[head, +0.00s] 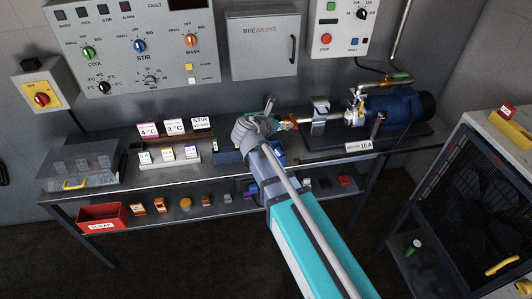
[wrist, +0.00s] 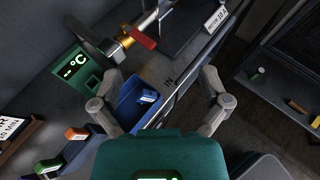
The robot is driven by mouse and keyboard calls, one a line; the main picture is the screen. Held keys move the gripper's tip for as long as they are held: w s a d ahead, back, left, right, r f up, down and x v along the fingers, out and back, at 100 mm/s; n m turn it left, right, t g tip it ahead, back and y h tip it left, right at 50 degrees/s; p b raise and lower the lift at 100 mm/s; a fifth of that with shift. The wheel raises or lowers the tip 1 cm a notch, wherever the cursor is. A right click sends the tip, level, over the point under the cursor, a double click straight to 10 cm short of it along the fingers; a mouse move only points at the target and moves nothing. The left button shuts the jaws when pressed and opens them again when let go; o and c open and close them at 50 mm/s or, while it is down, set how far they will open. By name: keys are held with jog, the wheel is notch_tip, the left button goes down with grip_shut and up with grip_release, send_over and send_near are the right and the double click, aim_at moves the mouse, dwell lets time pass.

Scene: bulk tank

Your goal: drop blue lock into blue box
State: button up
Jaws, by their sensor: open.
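In the wrist view, the open-topped blue box (wrist: 128,112) sits on the bench between my gripper's fingers, nearer the left one. A small blue piece with a pale marking, which looks like the blue lock (wrist: 148,97), lies inside it near its right side. My gripper (wrist: 162,78) is open, its fingers wide apart with nothing between the tips, above the box. In the head view, my gripper (head: 262,112) is over the middle of the bench, and my arm hides most of the blue box (head: 279,153). The lock is hidden there.
A green temperature display (wrist: 76,67) stands left of the box. A pipe with a red-handled valve (wrist: 138,36) is just beyond it. A blue pump (head: 395,106) is at the bench's right. A red scrap bin (head: 103,217) and several small parts are on the lower shelf.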

jog(key=s+d+r+p, duration=0.3)
jog(key=s+r+p, duration=0.2)
jog(key=r+p, duration=0.3)
jog(key=shift+s+r, duration=0.25)
jog(key=shift+r, duration=0.25)
dwell(0.9)
jog(key=s+d+f+m+g+y, duration=0.3)
jog(key=s+d+f+m+g, duration=0.2)
jog(key=m, duration=0.9)
jog(key=s+d+f+m+g+y, duration=0.4)
jog(key=s+d+f+m+g, duration=0.2)
jog(key=d+m, duration=0.5)
jog(key=s+m, duration=0.1)
jog(key=m, duration=0.3)
jog(key=shift+s+f, duration=0.25)
jog(key=shift+s, duration=0.1)
